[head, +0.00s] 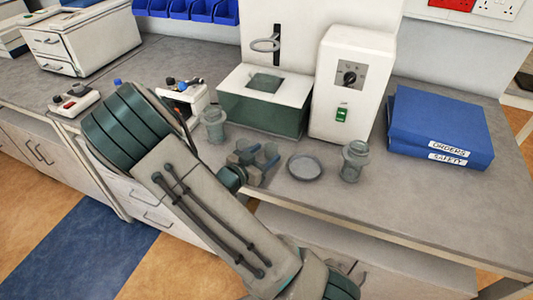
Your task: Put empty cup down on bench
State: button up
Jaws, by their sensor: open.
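My gripper (261,151) is open over the front part of the grey bench (440,205), and I see no cup between its fingers. A grey-green, cup-like vessel (214,123) stands upright on the bench to the left of my gripper, apart from it. A similar vessel (355,160) with a narrower neck stands to the right. A shallow round dish (305,167) lies between my gripper and that right vessel. I cannot tell which vessel is the empty cup, or what is inside either one. My arm hides part of the bench front.
A green and white machine (262,112) with a ring holder stands behind my gripper, beside a white box with a dial (352,85). Blue binders (440,125) lie at right. Small instruments (75,100) stand at left. The right front of the bench is clear.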

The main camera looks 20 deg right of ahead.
jog(key=b+v, duration=0.1)
jog(key=v, duration=0.9)
jog(key=w+y, duration=0.1)
jog(key=y, duration=0.1)
jog(key=w+a+n+t+y, duration=0.1)
jog(key=y, duration=0.1)
jog(key=w+a+y, duration=0.1)
jog(key=w, duration=0.1)
jog(key=shift+w+a+f+y, duration=0.1)
jog(key=shift+a+f+y, duration=0.15)
jog(key=shift+y, duration=0.15)
jog(key=a+y, duration=0.1)
jog(key=w+r+n+y, duration=0.1)
jog(key=a+n+y, duration=0.1)
jog(key=shift+w+a+r+t+y, duration=0.2)
jog(key=shift+w+a+t+y, duration=0.1)
jog(key=shift+w+t+y, duration=0.1)
jog(key=s+a+r+n+g+y, duration=0.3)
jog(key=s+r+n+y, duration=0.4)
jog(key=s+r+y, duration=0.15)
jog(key=s+d+r+n+g+h, duration=0.1)
jog(key=s+d+h, duration=0.1)
jog(key=s+d, duration=0.2)
jog(key=s+d+r+n+g+h, duration=0.1)
jog(key=s+d, duration=0.3)
jog(key=s, duration=0.5)
jog(key=shift+s+r+n+g+h, duration=0.3)
jog(key=shift+r+g+h, duration=0.05)
jog(key=shift+g, duration=0.35)
